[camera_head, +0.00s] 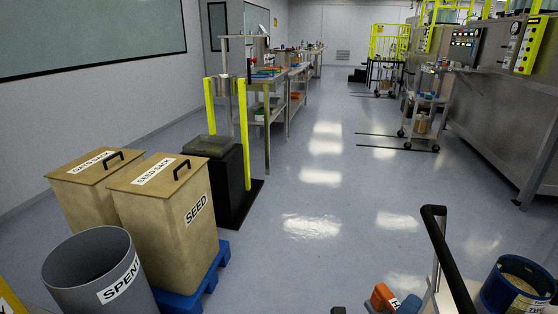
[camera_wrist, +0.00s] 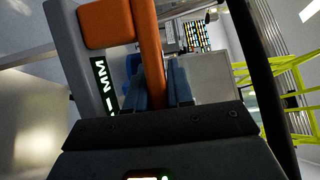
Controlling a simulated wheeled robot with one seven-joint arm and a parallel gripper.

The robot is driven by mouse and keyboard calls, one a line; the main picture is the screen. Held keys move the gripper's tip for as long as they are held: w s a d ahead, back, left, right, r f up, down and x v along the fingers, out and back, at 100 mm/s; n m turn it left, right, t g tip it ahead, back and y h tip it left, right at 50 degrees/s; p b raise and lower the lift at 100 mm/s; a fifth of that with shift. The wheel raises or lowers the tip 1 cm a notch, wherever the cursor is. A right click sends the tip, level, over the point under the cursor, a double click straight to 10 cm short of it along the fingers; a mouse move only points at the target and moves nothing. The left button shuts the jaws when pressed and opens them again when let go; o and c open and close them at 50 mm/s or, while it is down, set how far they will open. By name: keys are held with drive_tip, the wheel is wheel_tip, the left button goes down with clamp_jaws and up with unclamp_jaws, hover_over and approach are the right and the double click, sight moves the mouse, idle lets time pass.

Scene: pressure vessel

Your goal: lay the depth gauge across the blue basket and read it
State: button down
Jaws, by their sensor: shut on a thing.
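In the wrist view my gripper (camera_wrist: 160,92) is shut on the orange bar of a grey and orange tool with a dark "MM" label, which I take to be the depth gauge (camera_wrist: 150,45). Its ends run out of the picture. In the head view an orange and grey thing (camera_head: 383,296) with a white label shows at the bottom edge, partly cut off; I cannot tell if it is the same tool. The blue basket (camera_head: 490,295), filled with grain-like material, stands at the lower right, its label partly cut off. Nothing visibly lies across its rim.
A black handle bar (camera_head: 447,250) rises at the lower right, beside the basket. It also appears close on the right in the wrist view (camera_wrist: 258,70). Seed boxes (camera_head: 165,200) and a grey "SPENT" bin (camera_head: 95,275) stand at left. The middle floor is clear.

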drive_tip(key=w+a+r+n+t+y+p, duration=0.3)
drive_tip(key=w+a+r+n+t+y, duration=0.1)
drive_tip(key=a+r+n+t+y, duration=0.1)
drive_tip(key=shift+a+r+n+t+y+p, duration=0.3)
drive_tip(key=shift+r+n+t+y, duration=0.6)
drive_tip(key=shift+r+y, duration=0.95)
drive_tip(key=shift+w+d+f+y, duration=0.1)
drive_tip(key=shift+f+y, duration=0.15)
drive_tip(key=shift+f, duration=0.1)
